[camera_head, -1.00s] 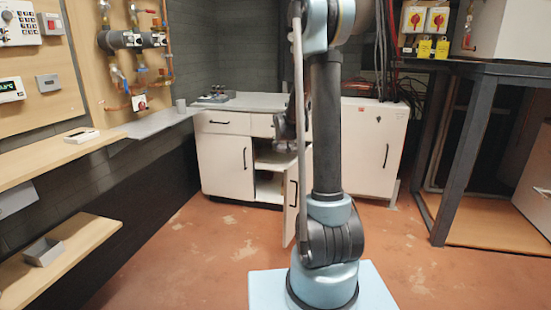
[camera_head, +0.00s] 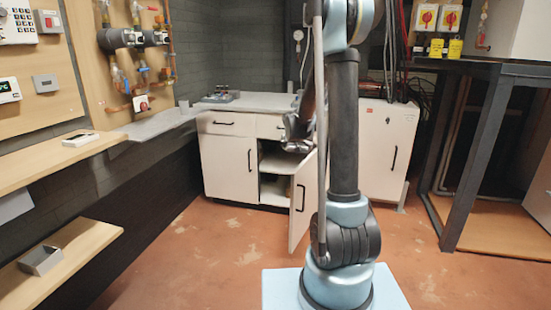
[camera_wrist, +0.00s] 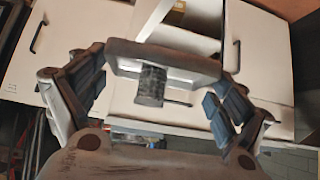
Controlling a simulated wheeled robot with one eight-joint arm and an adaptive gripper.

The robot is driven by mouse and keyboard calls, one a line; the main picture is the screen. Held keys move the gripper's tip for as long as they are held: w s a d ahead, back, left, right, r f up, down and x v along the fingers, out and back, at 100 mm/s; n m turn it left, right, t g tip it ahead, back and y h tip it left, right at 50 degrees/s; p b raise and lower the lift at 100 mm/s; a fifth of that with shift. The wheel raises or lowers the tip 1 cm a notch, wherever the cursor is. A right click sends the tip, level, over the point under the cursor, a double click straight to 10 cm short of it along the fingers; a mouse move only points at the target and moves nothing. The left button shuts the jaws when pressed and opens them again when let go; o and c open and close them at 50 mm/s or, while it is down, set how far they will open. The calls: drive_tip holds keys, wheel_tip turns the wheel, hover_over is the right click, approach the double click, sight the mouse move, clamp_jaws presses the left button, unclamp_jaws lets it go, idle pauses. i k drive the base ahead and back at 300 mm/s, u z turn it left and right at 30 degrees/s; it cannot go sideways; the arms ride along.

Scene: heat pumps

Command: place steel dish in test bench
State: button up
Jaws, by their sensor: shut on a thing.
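In the head view my gripper (camera_head: 293,128) is in front of the white cabinet, partly behind my arm, and the held piece is not clear. Which thing is the test bench is not certain; a white cabinet with a worktop (camera_head: 228,165) stands ahead, with one door (camera_head: 301,203) open.
Wooden shelves (camera_head: 60,152) run along the left wall, with a grey open box (camera_head: 41,260) on the lower one. Pipes and pumps hang above. A second white cabinet (camera_head: 384,150) and a dark metal frame (camera_head: 478,160) stand at right. Red floor ahead is clear.

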sight(291, 166)
drive_tip(key=i, duration=0.85)
drive_tip(key=u, duration=0.1)
